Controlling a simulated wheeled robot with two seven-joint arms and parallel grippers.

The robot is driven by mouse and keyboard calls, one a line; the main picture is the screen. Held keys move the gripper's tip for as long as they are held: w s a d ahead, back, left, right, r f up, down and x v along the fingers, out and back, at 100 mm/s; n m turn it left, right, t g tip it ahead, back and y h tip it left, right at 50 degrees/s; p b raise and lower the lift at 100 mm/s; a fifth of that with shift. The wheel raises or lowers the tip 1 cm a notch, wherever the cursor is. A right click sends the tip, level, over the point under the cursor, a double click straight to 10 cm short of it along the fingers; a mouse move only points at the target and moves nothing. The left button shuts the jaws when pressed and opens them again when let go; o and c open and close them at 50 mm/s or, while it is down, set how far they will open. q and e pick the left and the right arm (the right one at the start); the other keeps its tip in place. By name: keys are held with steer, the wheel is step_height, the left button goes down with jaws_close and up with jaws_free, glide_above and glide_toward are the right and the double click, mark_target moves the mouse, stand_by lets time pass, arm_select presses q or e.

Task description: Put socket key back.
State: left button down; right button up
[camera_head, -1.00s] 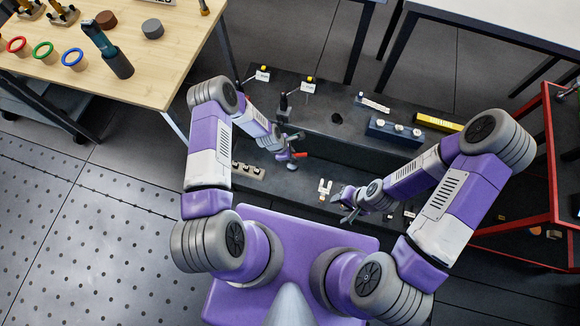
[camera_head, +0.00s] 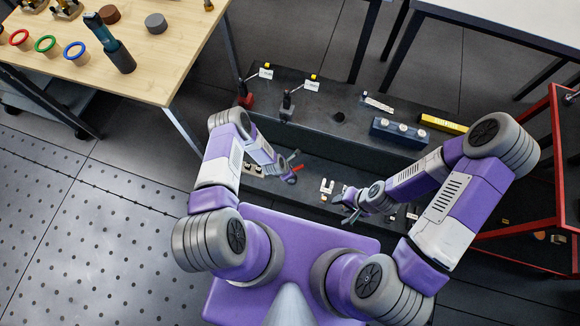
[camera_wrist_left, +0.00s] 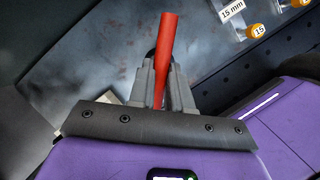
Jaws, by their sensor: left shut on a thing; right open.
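My left gripper (camera_head: 294,167) is shut on a red-handled tool (camera_wrist_left: 167,45), which looks like the socket key. The red handle rises between the grey fingers in the left wrist view and shows small in the head view (camera_head: 298,168). The tool's other end is hidden by the gripper. The left gripper is over the near, lower part of the dark bench. My right gripper (camera_head: 346,205) is open and empty, to the right of a small white U-shaped piece (camera_head: 327,186).
Two label stands (camera_head: 311,84) stand on the dark bench's raised back part, beside a red-based item (camera_head: 245,99) and a dark post (camera_head: 286,106). A blue block with white knobs (camera_head: 398,131) and a yellow box (camera_head: 442,123) are further right. A wooden table (camera_head: 150,75) is at left.

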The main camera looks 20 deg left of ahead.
arm_select(q)
steer(key=shift+f, duration=0.55)
steer(key=shift+f, duration=0.15)
steer(key=c, duration=1.1)
jaws_free()
steer(key=shift+o, duration=0.2)
steer(key=shift+r, duration=0.2)
steer(key=s+d+r+m+g+p, duration=0.1)
steer(key=s+r+m, duration=0.4)
steer(key=r+m, duration=0.3)
steer(key=s+d+r+m+g+h+p, duration=0.1)
steer(key=s+r+m, duration=0.3)
steer(key=r+m, duration=0.4)
steer(key=s+d+r+m+p, duration=0.1)
steer(key=s+r+m, duration=0.4)
steer(key=r, duration=0.9)
steer(key=m+p, duration=0.1)
steer(key=m, duration=0.2)
steer(key=shift+s+g, duration=0.35)
steer(key=shift+g, duration=0.05)
